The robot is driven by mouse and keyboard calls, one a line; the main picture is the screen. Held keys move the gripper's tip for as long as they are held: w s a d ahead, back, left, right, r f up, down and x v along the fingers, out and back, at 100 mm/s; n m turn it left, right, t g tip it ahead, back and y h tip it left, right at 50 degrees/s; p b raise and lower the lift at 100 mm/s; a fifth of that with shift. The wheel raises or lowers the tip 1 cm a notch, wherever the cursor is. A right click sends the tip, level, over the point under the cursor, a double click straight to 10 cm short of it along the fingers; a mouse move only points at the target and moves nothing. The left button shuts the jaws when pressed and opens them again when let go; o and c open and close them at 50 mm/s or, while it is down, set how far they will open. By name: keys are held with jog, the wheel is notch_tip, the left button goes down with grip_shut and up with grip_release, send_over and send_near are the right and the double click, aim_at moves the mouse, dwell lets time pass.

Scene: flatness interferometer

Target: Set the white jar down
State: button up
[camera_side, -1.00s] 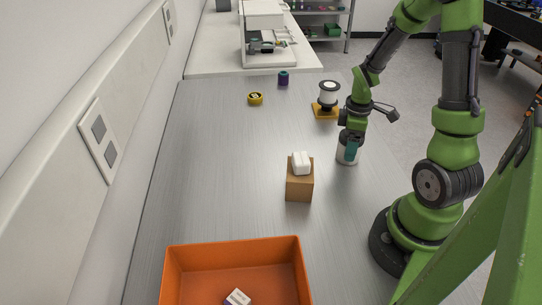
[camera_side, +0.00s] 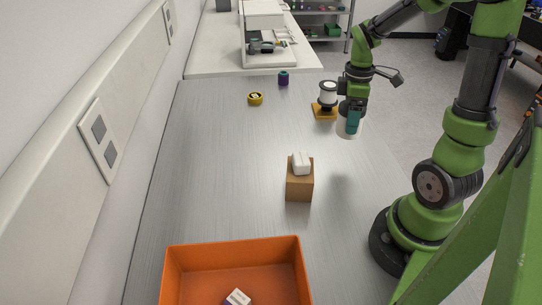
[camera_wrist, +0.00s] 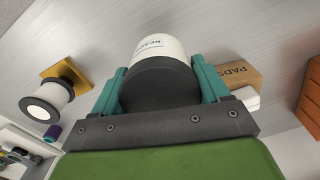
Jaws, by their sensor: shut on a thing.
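The white jar (camera_side: 345,131) is in my gripper (camera_side: 351,122), held off the grey table. In the wrist view the jar (camera_wrist: 158,46) has a dark lid and part of a printed label shows. My gripper's teal fingers (camera_wrist: 160,75) are shut on it, one on each side. In the side view the fingers and wrist cover the jar's upper part.
An orange-based stand (camera_side: 324,112) with a white cylinder is close behind the jar. A cardboard box (camera_side: 299,188) with a white item (camera_side: 301,163) on top stands in front. An orange bin (camera_side: 233,251), a yellow ring (camera_side: 255,98) and a purple cylinder (camera_side: 283,78) are on the table.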

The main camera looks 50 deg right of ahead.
jog(key=w+a, duration=0.4)
jog(key=w, duration=0.5)
jog(key=w+a, duration=0.5)
jog(key=w, duration=0.4)
jog(key=shift+n, duration=0.3)
jog(key=f, duration=0.9)
jog(key=shift+s+d, duration=0.1)
jog(key=shift+s, duration=0.2)
jog(key=shift+f, duration=0.1)
jog(key=o, duration=1.2)
jog(key=shift+c, duration=0.2)
